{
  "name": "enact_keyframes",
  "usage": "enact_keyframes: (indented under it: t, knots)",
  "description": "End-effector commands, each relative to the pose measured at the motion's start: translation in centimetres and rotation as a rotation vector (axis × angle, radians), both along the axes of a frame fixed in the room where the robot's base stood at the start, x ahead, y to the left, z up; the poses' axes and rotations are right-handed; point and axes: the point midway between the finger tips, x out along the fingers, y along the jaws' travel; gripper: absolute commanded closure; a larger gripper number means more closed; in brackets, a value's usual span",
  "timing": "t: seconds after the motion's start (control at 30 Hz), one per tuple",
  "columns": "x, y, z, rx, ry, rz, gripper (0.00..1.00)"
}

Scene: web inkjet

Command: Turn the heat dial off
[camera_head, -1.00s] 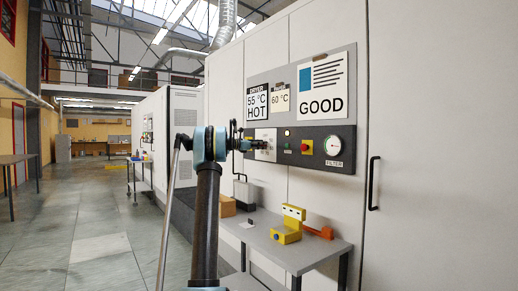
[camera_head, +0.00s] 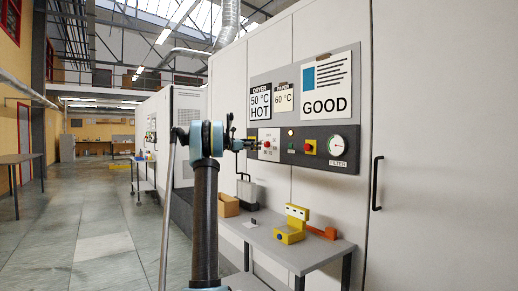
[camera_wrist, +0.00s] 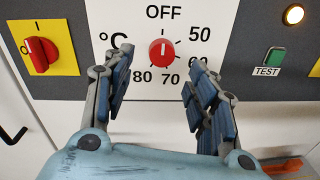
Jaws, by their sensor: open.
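The heat dial (camera_wrist: 162,54) is a round red knob on a white plate marked OFF, 50, 70 and 80, with a °C sign at its left. Its white mark points up toward OFF. It also shows on the wall panel in the head view (camera_head: 267,144). My gripper (camera_wrist: 158,76) is open in the wrist view, one finger at each lower side of the dial, with nothing held between them. I cannot tell whether the fingers touch the panel. In the head view my gripper (camera_head: 247,144) is just left of the dial.
A red switch on a yellow plate (camera_wrist: 38,55) is left of the dial. A green TEST button (camera_wrist: 272,58) and a lit lamp (camera_wrist: 293,14) are at its right. The DRYER sign (camera_head: 261,100) reads 50 °C HOT. A grey table (camera_head: 285,250) stands below the panel.

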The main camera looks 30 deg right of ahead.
Motion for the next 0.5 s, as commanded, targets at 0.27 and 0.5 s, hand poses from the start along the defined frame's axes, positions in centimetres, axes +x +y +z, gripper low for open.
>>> enact_keyframes:
  t: [0.27, 0.5]
  knots:
    - [0.0, 4.3, 0.0, 0.000, 0.000, 0.001, 0.48]
    - [0.0, 5.4, 0.0, 0.000, 0.001, 0.000, 0.48]
